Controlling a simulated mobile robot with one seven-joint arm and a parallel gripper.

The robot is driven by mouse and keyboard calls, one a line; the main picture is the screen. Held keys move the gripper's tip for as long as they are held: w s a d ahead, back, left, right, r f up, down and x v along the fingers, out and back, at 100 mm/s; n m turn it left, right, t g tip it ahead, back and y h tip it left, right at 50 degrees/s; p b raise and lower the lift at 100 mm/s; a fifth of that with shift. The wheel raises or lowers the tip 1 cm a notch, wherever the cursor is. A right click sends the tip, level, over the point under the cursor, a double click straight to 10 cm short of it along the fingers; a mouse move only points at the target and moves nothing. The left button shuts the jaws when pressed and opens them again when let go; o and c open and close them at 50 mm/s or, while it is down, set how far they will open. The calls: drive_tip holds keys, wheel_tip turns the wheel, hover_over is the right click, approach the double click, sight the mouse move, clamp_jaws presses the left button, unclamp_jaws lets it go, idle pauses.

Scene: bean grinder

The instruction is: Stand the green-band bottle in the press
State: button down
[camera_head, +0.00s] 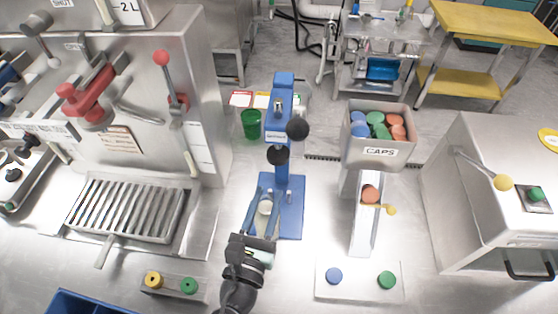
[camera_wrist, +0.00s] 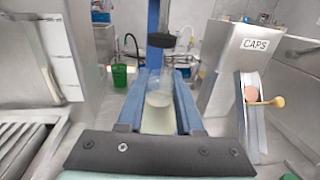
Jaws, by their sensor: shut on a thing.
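My gripper (camera_head: 264,212) is shut on a clear bottle with pale contents. The bottle (camera_wrist: 160,112) stands between the two blue fingers in the wrist view, roughly upright. I cannot make out a green band on it; the fingers hide its sides. The blue press (camera_head: 291,183) stands just beyond, with a black pressing head (camera_head: 278,155) above its base plate and a black ball on its lever. In the head view the bottle overlaps the left part of the base plate, in front of the pressing head. I cannot tell whether its bottom touches the plate.
A green cup (camera_head: 251,124) stands behind the press on the left. The CAPS bin (camera_head: 381,152) and its chute (camera_head: 367,225) are on the right. A steel machine with a slatted tray (camera_head: 130,212) is on the left. Button boxes sit at the front.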

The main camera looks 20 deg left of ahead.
drive_tip(key=w, duration=0.3)
drive_tip(key=w+a, duration=0.1)
drive_tip(key=w, duration=0.5)
drive_tip(key=shift+w+a, duration=0.15)
drive_tip(key=shift+w, duration=0.2)
drive_tip(key=shift+f, duration=0.1)
drive_tip(key=shift+f+b, duration=0.4)
drive_tip(key=shift+f, duration=0.3)
drive_tip(key=shift+r, duration=0.1)
drive_tip(key=shift+c, duration=2.2)
unclamp_jaws()
drive_tip(key=shift+r, duration=0.1)
